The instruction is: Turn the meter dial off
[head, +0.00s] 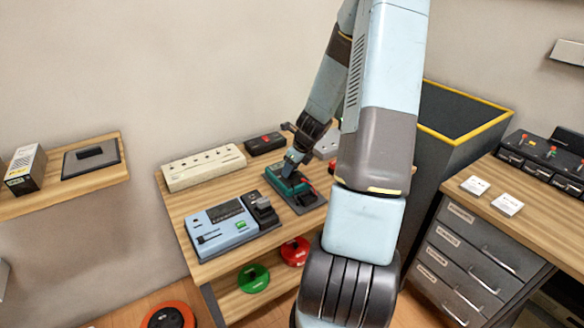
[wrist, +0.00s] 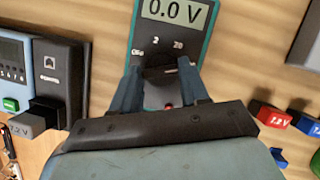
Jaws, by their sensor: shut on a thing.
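The meter (wrist: 171,37) is teal with a dark face, and its display reads 0.0 V in the wrist view. In the head view the meter (head: 274,177) lies on the wooden bench, partly hidden by my gripper (head: 292,172). The dark meter dial (wrist: 160,74) sits below the display, with marks including 2 and 20 around it. My gripper (wrist: 160,88) reaches down over the meter, with one blue finger on each side of the dial, shut on it. The fingers and wrist hide much of the dial and the lower meter, so its pointer setting is unclear.
A blue-grey device (head: 220,227) stands at the bench front and a white power strip (head: 203,168) behind it. Red and blue blocks (wrist: 271,117) lie right of the meter in the wrist view. A dark bin (head: 455,112) stands behind my arm.

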